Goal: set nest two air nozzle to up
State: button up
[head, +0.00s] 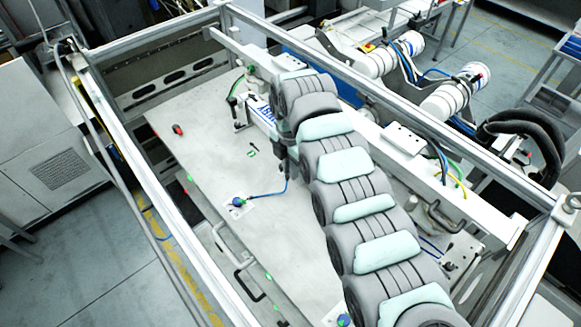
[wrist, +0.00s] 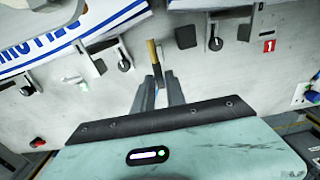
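A narrow brass-coloured piece (wrist: 151,52) stands at the tips of my gripper (wrist: 159,76). Its lower end appears between the two dark fingers; I cannot tell whether they touch it. In the head view my gripper (head: 286,172) points down over the pale table (head: 205,165), beside the blue-lettered white strip (head: 262,109).
A red button (wrist: 38,142) is at lower left. A blue fitting with a hose (head: 238,202) sits on the table. Metal frame rails (head: 150,38) surround the table. The table's left part is mostly clear.

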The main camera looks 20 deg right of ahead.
grip_shut()
jog(key=shift+f+h+b, duration=0.3)
jog(key=shift+h+b, duration=0.1)
jog(key=shift+b, duration=0.45)
jog(key=shift+s+a+f+t+h+b, duration=0.15)
jog(key=shift+a+t+h+b, duration=0.2)
jog(key=shift+h+b, duration=0.6)
jog(key=shift+o, duration=2.1)
grip_release()
jog(key=shift+d, duration=0.1)
